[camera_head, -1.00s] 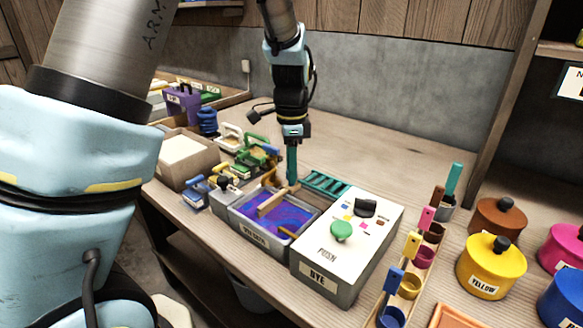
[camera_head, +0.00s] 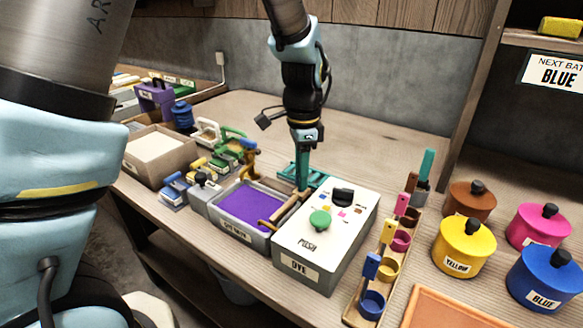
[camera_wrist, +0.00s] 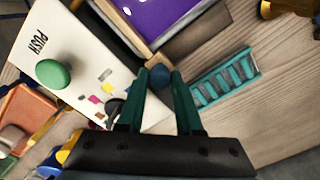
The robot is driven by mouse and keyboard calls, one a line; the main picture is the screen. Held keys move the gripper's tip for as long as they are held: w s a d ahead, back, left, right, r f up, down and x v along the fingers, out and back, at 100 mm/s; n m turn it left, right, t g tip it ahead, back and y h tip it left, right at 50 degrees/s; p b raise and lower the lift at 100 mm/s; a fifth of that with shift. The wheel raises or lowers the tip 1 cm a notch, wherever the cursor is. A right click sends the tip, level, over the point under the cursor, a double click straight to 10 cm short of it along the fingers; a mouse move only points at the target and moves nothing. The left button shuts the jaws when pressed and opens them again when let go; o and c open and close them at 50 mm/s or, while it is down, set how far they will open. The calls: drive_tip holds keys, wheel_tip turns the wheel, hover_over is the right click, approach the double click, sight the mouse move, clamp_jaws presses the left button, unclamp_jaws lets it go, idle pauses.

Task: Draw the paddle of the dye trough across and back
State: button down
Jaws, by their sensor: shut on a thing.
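The dye trough (camera_head: 233,232) is a grey box filled with smooth, even purple dye (camera_head: 250,204). My gripper (camera_head: 303,187) points down at the paddle's far end. The fingers partly hide the knob.
The white dye box (camera_head: 322,255) with a green push button (camera_head: 320,219) stands just right of the trough. A teal rack (camera_wrist: 222,78) lies beside my gripper. Stamps crowd the left. Cups (camera_head: 372,303) and lidded pots (camera_head: 464,245) stand at right.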

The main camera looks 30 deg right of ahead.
drive_tip(key=shift+s+d, duration=0.2)
drive_tip(key=shift+s, duration=0.05)
drive_tip(key=c, duration=0.8)
unclamp_jaws()
drive_tip(key=shift+o, duration=1.1)
drive_tip(key=shift+r, duration=0.15)
wheel_tip(320, 180, up, 11)
drive_tip(key=b, duration=0.1)
drive_tip(key=shift+f, duration=0.2)
